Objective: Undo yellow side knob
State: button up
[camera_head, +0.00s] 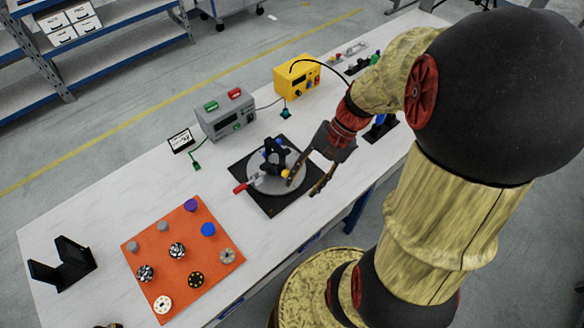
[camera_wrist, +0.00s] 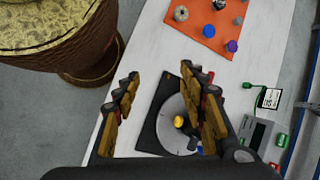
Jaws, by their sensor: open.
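The yellow side knob (camera_head: 285,173) sits on the near right side of a black fixture (camera_head: 272,158) on a round grey plate (camera_head: 262,187). It also shows in the wrist view (camera_wrist: 179,121), between my fingers and closer to the right-hand one. My gripper (camera_head: 303,188) is open and empty just right of the knob. In the wrist view my gripper (camera_wrist: 160,76) has its fingers wide apart. I cannot tell whether a finger touches the knob. Blue knobs (camera_head: 266,154) and a red handle (camera_head: 240,188) also show on the fixture. The right-hand finger hides part of it in the wrist view.
A black base mat (camera_head: 283,208) lies under the plate. An orange mat (camera_head: 218,264) with several small round parts lies to the left. A grey power box (camera_head: 225,118) and a yellow box (camera_head: 297,78) stand behind. A black bracket (camera_head: 62,266) stands at far left.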

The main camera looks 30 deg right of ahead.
jog(key=w+a+r+n+h, duration=0.1)
jog(key=a+r+n, duration=0.1)
jog(key=a+r, duration=0.2)
jog(key=shift+w+r+n+t, duration=0.3)
jog(key=shift+r+n+t, duration=0.1)
jog(key=shift+r, duration=0.45)
jog(key=shift+a, duration=0.1)
